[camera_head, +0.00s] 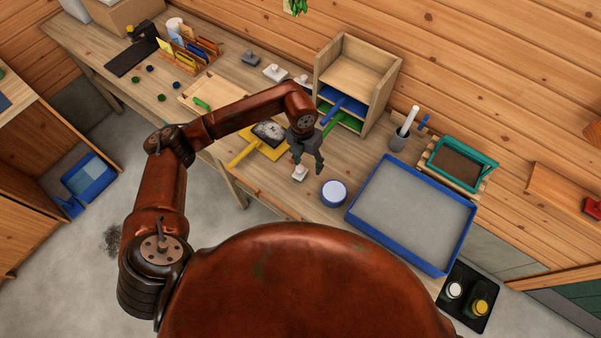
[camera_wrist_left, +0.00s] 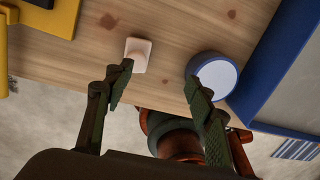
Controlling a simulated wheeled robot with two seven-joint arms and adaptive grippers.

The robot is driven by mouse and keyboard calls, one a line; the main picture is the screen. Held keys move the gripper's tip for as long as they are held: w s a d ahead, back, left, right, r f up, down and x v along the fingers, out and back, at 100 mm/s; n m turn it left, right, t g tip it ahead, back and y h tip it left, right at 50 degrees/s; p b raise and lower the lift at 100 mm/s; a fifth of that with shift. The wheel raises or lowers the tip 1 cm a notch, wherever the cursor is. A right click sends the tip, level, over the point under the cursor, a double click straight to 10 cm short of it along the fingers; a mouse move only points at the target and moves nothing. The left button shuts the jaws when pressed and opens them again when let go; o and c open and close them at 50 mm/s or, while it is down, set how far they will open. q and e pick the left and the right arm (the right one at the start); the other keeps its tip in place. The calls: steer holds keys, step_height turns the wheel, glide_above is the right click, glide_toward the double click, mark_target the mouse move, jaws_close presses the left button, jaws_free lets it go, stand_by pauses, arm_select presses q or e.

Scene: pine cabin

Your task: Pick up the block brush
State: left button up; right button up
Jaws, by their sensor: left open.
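A small pale block (camera_head: 300,174), which looks like the block brush, sits on the workbench near its front edge. In the left wrist view the pale block (camera_wrist_left: 138,54) lies just beyond the tip of the left-hand finger, not between the fingers. My left gripper (camera_head: 309,164) is open and empty, pointing down above the bench close to the block. In the left wrist view its fingers (camera_wrist_left: 160,90) are spread, with bench and floor showing between them. My right gripper is out of view.
A round blue tin with a white top (camera_head: 333,193) stands right of the block, close to the right-hand finger. A large blue-rimmed tray (camera_head: 457,249) is farther right. A yellow tray (camera_head: 238,153) lies left. A wooden shelf unit (camera_head: 388,88) stands behind.

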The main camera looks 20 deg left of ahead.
mark_target(300, 168)
arm_select(q)
steer(key=shift+w+a+y, duration=0.2)
steer(key=shift+a+y, duration=0.05)
steer(key=shift+a, duration=0.3)
steer(key=shift+w+a+y, duration=0.15)
steer(key=shift+a+y, duration=0.1)
steer(key=shift+a, duration=0.3)
steer(key=shift+a+f, duration=0.2)
steer(key=shift+a, duration=0.1)
steer(key=shift+f+p, duration=0.7)
steer(key=shift+f, duration=2.85)
steer(key=shift+c, duration=0.7)
steer(key=c, duration=1.1)
